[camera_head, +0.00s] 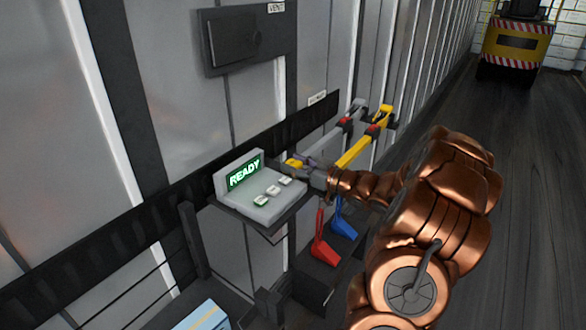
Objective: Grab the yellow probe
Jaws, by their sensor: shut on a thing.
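The yellow probe (293,162) shows as a small yellow piece at the far end of my copper arm, just behind the right side of the grey console. My gripper (304,168) is shut on it. The jaws and the console's edge hide much of the probe, so its full shape and tilt cannot be told.
A grey console (262,190) with a green READY display stands left of my gripper. A yellow bar (355,152) runs close behind it. Red (322,247) and blue (342,224) handled things sit below. A yellow vehicle (515,42) stands far right; the floor between is clear.

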